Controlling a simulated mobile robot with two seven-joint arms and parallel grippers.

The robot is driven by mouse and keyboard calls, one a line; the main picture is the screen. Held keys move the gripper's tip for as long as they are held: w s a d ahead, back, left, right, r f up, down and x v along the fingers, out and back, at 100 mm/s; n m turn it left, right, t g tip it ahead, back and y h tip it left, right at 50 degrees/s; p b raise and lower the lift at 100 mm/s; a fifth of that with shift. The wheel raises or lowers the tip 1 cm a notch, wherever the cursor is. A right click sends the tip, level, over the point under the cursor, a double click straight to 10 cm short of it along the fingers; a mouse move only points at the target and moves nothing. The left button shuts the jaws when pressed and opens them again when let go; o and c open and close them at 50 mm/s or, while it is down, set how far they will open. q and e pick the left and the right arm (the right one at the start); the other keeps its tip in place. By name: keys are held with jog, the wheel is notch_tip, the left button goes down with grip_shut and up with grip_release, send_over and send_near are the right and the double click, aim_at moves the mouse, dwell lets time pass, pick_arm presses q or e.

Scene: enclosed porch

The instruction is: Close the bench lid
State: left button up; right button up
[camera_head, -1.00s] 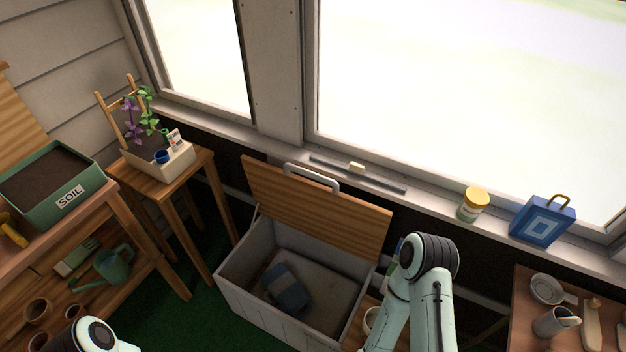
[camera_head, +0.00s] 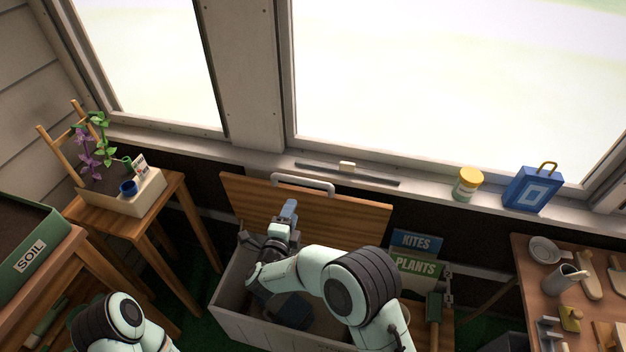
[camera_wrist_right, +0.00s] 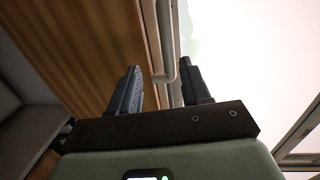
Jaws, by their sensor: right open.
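The wooden bench lid (camera_head: 345,219) stands raised, tilted back toward the window wall, with a pale bar handle (camera_head: 302,182) along its top edge. The grey bench box (camera_head: 225,290) below is open. My right gripper (camera_head: 289,207) is in front of the lid, a little below the handle in the head view. In the right wrist view the lid (camera_wrist_right: 75,45) fills the left side. The handle (camera_wrist_right: 164,45) shows beyond and between the open, empty fingers (camera_wrist_right: 161,70); I cannot tell whether they touch it. My left gripper is out of view.
A blue item (camera_head: 291,309) lies in the bench, partly hidden by my right arm. Signs reading KITES (camera_head: 416,242) and PLANTS (camera_head: 415,265) stand to its right. A planter table (camera_head: 135,222) is at left, a cluttered table (camera_head: 520,262) at right. The sill (camera_head: 420,185) holds a jar (camera_head: 468,184).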

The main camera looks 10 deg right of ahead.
aim_at(303, 184)
jog(key=shift+m, duration=0.4)
jog(key=p+x, duration=0.1)
jog(key=x, duration=0.3)
jog(key=p+x, duration=0.1)
jog(key=x, duration=0.4)
jog(key=r+p+x, duration=0.1)
jog(key=p+x, duration=0.1)
jog(key=x, duration=0.2)
jog(key=shift+w+d+r, duration=0.1)
jog(key=shift+w+d, duration=0.05)
jog(key=shift+d, duration=0.05)
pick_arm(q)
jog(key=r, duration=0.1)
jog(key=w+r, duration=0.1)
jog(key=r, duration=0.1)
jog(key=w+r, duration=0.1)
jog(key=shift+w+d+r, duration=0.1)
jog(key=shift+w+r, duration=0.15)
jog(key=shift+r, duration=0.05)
pick_arm(e)
grip_shut()
